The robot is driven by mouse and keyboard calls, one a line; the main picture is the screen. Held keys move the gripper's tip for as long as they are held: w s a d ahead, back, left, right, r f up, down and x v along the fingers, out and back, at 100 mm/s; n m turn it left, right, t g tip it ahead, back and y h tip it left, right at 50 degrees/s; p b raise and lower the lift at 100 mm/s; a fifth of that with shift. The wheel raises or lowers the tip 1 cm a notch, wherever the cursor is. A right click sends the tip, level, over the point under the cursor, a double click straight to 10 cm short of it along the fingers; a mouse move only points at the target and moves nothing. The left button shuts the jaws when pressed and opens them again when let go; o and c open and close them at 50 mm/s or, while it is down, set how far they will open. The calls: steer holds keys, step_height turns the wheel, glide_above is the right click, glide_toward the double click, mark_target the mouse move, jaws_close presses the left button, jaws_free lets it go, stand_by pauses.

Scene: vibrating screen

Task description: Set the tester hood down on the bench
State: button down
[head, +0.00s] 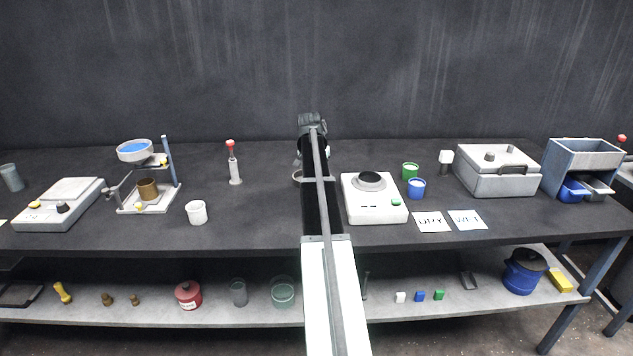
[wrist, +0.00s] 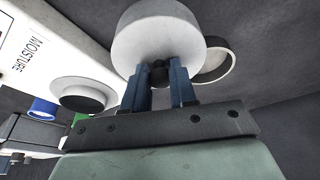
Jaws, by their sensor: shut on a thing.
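The tester hood (wrist: 157,30) is a white round cover with a small black knob. In the wrist view, the blue fingers of my gripper (wrist: 160,78) are shut on that knob. The hood appears clear of the moisture tester; its height above the bench (head: 265,215) is hard to tell. The white tester (head: 376,212) stands right of my arm in the head view, its dark round pan uncovered. It also shows at the left of the wrist view (wrist: 45,38). In the head view my arm hides most of the hood and the fingertips.
A pale-rimmed round dish (wrist: 217,62) is beside the hood in the wrist view. Green (head: 410,171) and blue (head: 417,189) cups and the DRY (head: 432,222) and WET (head: 468,220) cards are right of the tester. Bench left of my arm is clear up to a red-topped bottle (head: 235,168).

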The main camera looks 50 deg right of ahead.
steer(key=shift+f, duration=1.8)
steer(key=shift+f, duration=0.15)
steer(key=c, duration=0.9)
jaws_free()
steer(key=v, duration=1.2)
steer(key=shift+s, duration=0.1)
